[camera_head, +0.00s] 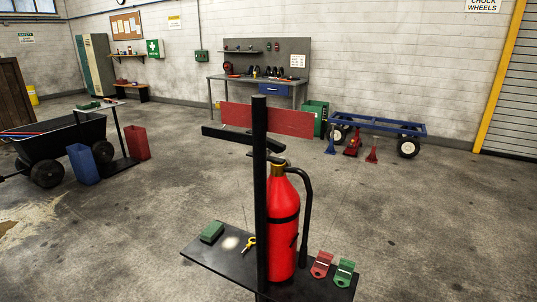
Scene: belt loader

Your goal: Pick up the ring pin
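The ring pin (248,244) is small and yellow, with a ring at one end. It lies on the black shelf (212,262) of a stand, left of the black post (260,190). A red fire extinguisher (284,225) with a brass-coloured neck and a black hose stands upright on the shelf, just right of the post. My gripper is not in view.
A green block (212,232) lies left of the pin. A red tag (321,265) and a green tag (344,273) lie right of the extinguisher. A red board (285,121) and a dark bar (228,138) are by the post's upper part. Floor around the stand is open.

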